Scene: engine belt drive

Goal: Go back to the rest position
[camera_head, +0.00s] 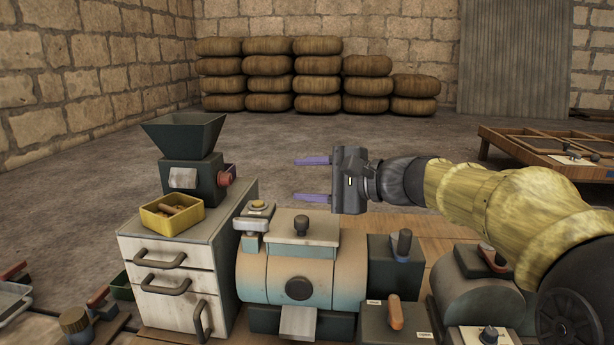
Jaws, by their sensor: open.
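My gripper (313,179) is at the middle of the head view, at the end of my yellow arm, which reaches in from the right. Its two purple fingers point left and stand well apart, with nothing between them. It is raised above the engine body (262,272), a cream and teal rounded housing with a dark knob (301,225) on its top plate. The gripper appears clear of the engine and touches nothing that I can see. My arm hides part of the right side.
A white drawer cabinet (165,258) at left bears a dark hopper machine (190,172) and a yellow bin (171,214). Dark lever blocks (396,262) stand right of the engine. A low wooden table (545,152) is at far right. Stacked round bales (268,84) line the back wall; the floor before them is clear.

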